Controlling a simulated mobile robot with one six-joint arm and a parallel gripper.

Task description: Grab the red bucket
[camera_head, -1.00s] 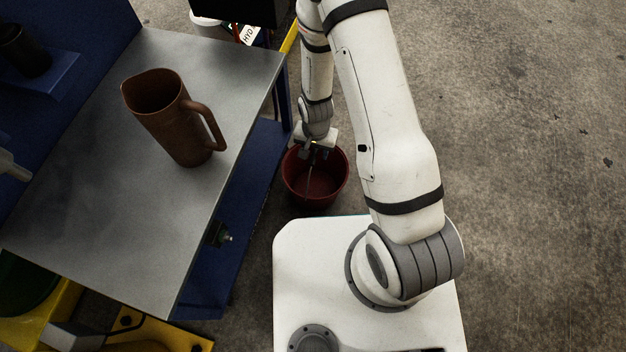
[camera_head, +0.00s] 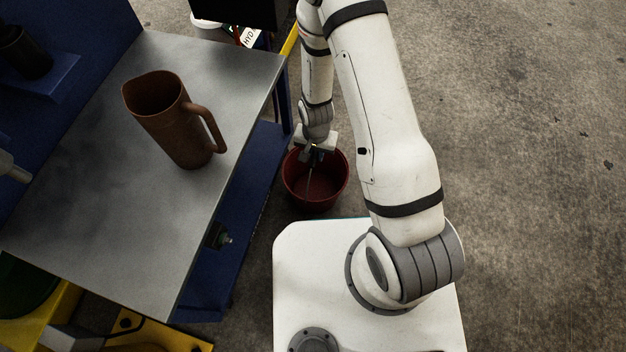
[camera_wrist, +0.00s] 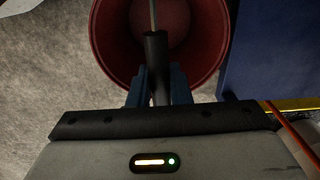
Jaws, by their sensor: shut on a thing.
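The red bucket (camera_head: 318,185) stands below my gripper, beside the blue-legged bench and just past my white base. Its open top faces up in the head view. In the wrist view the bucket (camera_wrist: 205,50) fills the upper middle. My gripper (camera_wrist: 155,85) has its blue fingers closed on a dark cylindrical grip (camera_wrist: 155,60) with a thin metal rod, which looks like the bucket's handle. In the head view my gripper (camera_head: 316,152) is over the bucket's far rim. The lower end of the rod is not clear.
A metal-topped bench (camera_head: 100,200) stands close on the left, with a brown jug (camera_head: 165,120) on it. A blue lower shelf (camera_head: 235,235) is near the bucket. A white container with a label (camera_head: 245,35) is behind. Concrete floor on the right is free.

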